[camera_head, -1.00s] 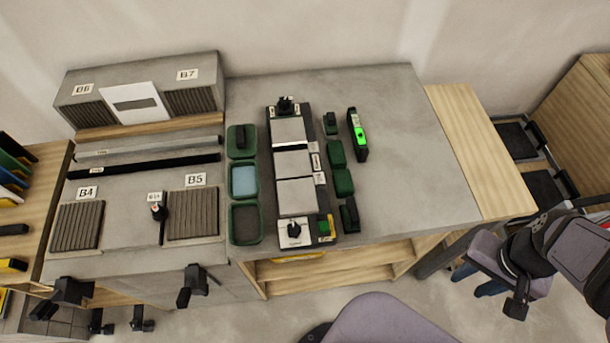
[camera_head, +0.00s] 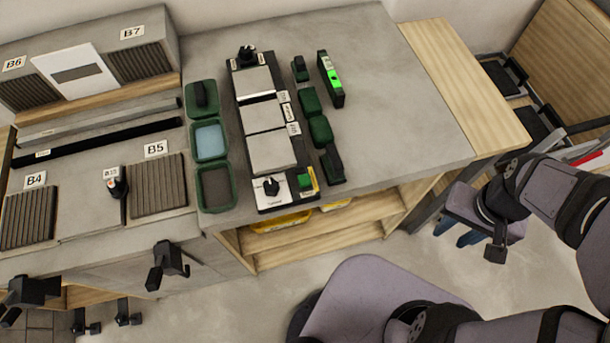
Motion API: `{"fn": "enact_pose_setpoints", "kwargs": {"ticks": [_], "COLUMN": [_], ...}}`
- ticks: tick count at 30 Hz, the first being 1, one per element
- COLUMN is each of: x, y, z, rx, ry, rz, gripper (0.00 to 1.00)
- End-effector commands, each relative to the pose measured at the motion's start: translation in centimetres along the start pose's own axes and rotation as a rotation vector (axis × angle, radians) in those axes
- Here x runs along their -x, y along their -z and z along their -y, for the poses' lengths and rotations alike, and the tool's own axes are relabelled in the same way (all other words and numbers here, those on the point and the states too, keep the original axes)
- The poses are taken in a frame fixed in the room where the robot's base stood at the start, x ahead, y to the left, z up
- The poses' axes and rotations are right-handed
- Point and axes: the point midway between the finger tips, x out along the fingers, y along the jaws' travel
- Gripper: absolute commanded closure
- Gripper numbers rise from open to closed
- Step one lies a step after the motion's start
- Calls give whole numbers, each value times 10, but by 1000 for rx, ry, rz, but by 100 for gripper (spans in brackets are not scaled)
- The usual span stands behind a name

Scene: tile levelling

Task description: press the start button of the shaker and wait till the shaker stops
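A long black-framed unit with three grey tiles in a row, which I take for the shaker (camera_head: 240,112), lies on the grey bench. A black knob (camera_head: 247,55) stands at its far end. Its near end has a white panel with a black knob (camera_head: 271,186). Beside that knob, at the near right corner, is a green button (camera_head: 305,182) with a yellow edge, probably the start button. Nothing touches it. Whether the shaker is running cannot be told.
Green trays (camera_head: 214,188) line the unit's left side; several small dark green items (camera_head: 320,131) line its right. Black fittings (camera_head: 170,257) project at the front left.

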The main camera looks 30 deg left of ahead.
Motion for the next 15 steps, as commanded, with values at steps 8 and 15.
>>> {"fn": "enact_pose_setpoints", "kwargs": {"ticks": [8,15], "x": [0,0], "y": [0,0], "z": [0,0], "rx": [-1,-1], "ry": [0,0], "rz": [0,0], "gripper": [85,100]}}
